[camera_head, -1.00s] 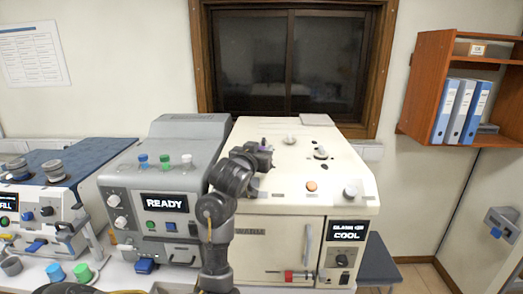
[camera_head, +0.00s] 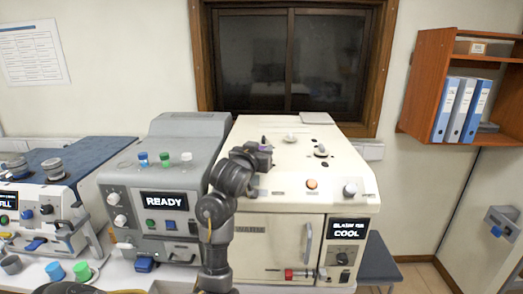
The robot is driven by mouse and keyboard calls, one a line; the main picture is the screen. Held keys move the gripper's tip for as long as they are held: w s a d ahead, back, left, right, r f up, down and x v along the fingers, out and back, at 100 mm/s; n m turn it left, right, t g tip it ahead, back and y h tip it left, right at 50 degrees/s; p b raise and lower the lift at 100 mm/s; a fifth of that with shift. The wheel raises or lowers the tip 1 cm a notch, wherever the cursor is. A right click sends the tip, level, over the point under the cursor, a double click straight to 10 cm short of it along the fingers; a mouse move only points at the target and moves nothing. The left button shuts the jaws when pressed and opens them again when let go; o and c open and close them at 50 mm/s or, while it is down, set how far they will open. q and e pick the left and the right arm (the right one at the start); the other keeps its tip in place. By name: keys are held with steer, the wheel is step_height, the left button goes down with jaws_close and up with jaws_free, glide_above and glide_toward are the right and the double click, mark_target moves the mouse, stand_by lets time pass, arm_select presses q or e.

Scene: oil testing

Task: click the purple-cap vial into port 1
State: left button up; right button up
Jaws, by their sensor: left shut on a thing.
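My left gripper (camera_head: 262,157) is over the left part of the cream machine's top (camera_head: 280,163). It is shut on a small vial whose purple cap (camera_head: 263,146) shows just above the fingers. The vial's body is hidden by the gripper, so I cannot tell whether its lower end is in an opening. Round fittings and dark openings lie on the cream top to the right of the gripper. No port number is readable. My right gripper is not in view.
A grey machine (camera_head: 180,130) reading READY stands left, with blue (camera_head: 143,159), green (camera_head: 164,159) and white (camera_head: 186,157) caps on top. A blue and a green cup stand at the lower left.

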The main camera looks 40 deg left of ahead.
arm_select(q)
steer(key=shift+s+d+f, duration=0.15)
steer(key=shift+f, duration=0.2)
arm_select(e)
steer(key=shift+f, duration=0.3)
arm_select(q)
steer(key=shift+f+b, duration=0.25)
steer(key=shift+b, duration=0.05)
steer(key=o, duration=1)
steer(key=shift+r, duration=0.1)
steer(key=shift+s+d, duration=0.15)
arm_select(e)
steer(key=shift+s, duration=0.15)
